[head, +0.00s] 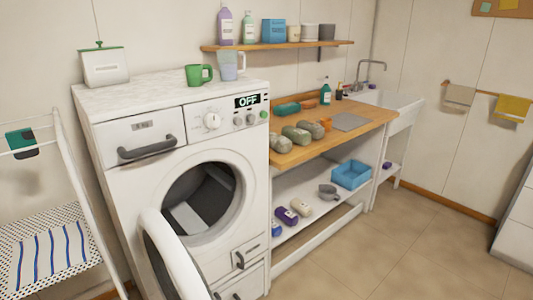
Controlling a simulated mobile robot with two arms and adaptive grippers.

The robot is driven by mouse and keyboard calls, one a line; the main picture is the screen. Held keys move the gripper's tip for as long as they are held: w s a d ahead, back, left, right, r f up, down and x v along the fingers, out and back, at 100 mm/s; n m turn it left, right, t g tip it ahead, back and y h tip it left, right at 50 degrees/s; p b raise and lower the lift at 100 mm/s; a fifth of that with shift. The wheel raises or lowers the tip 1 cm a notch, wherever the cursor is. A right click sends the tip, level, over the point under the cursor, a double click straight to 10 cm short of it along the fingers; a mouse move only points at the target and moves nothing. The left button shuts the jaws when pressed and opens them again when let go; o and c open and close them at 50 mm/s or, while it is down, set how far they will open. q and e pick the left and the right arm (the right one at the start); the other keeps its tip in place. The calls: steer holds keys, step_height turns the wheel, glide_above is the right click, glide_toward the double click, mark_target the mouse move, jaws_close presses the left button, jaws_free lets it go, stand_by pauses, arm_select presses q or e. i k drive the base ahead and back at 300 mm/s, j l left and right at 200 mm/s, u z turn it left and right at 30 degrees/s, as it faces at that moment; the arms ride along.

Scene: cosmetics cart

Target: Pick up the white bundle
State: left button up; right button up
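A small off-white bundle (300,207) lies on the lower white shelf under the wooden counter, and it is the palest of the rolled items there. A purple bundle (286,215) lies just left of it, and a blue item (276,229) is further left, partly hidden by the washing machine. A grey scoop-like item (328,191) lies to its right. Neither of my grippers is in view.
The washing machine (225,140) stands left of the shelf, its round door (170,255) swung open toward the front. A blue bin (351,175) sits at the shelf's right. Several grey-green bundles (296,134) lie on the counter (350,140). The floor (410,240) ahead is clear.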

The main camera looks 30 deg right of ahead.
mark_target(280, 143)
steer(key=i+l+u, duration=0.15)
steer(key=l, duration=0.2)
steer(key=i+l+u, duration=0.1)
steer(key=l, duration=0.3)
steer(key=i+l+u, duration=0.15)
steer(key=l, duration=0.25)
steer(key=i+l+u, duration=0.1)
steer(key=l, duration=0.3)
steer(key=i+l+u, duration=0.15)
steer(key=l, duration=0.3)
